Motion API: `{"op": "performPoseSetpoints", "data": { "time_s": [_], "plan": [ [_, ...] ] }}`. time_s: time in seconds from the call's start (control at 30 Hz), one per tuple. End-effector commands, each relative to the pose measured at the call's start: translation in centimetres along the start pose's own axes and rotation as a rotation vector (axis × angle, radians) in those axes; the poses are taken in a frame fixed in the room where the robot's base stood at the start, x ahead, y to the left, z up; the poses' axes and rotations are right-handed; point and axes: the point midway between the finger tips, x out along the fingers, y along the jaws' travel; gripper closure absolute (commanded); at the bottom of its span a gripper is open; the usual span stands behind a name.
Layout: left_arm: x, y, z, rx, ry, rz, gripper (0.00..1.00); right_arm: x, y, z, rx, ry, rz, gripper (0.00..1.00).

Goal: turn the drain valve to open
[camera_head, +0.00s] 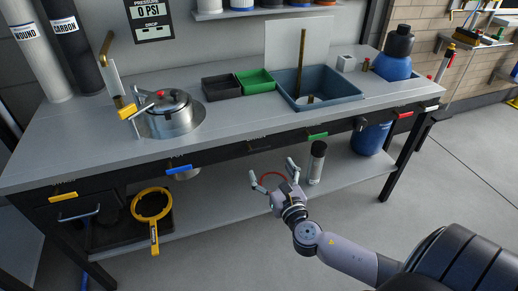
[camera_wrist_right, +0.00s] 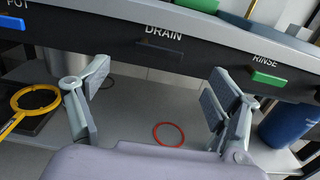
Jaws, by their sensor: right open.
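The bench's front panel carries a DRAIN label with a dark, almost black valve handle (camera_wrist_right: 160,49) just below it in the right wrist view. The handle lies lengthwise along the panel. In the head view the dark handle (camera_head: 259,143) is hard to tell from the dark panel. My right gripper (camera_head: 272,171) is open and empty, below and in front of the panel. In the right wrist view its two fingers (camera_wrist_right: 152,88) stand wide apart, with the drain handle beyond and between them, not touched. My left gripper is not in view.
A blue handle (camera_head: 179,169) and a green RINSE handle (camera_head: 317,136) flank the drain handle on the same panel. A blue basin (camera_head: 345,98) sits in the benchtop above.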

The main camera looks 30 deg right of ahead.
Motion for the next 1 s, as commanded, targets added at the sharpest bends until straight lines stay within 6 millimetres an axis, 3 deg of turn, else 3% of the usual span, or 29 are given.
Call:
{"op": "performPoseSetpoints", "data": {
  "time_s": [0.3, 0.5, 0.93, 1.0],
  "plan": [
    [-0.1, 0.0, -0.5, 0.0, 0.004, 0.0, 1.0, 6.9, 0.0, -0.1, 0.0, -0.001, -0.001, 0.16],
    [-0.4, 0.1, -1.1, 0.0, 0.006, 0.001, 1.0, 9.6, 0.0, -0.1, 0.001, 0.001, 0.0, 0.16],
    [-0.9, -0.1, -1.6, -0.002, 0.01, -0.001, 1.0, 10.6, 0.0, -0.1, 0.002, 0.003, 0.0, 0.16],
    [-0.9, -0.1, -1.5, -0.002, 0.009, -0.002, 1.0, 10.6, 0.0, -0.1, 0.002, 0.003, 0.0, 0.2]
  ]
}}
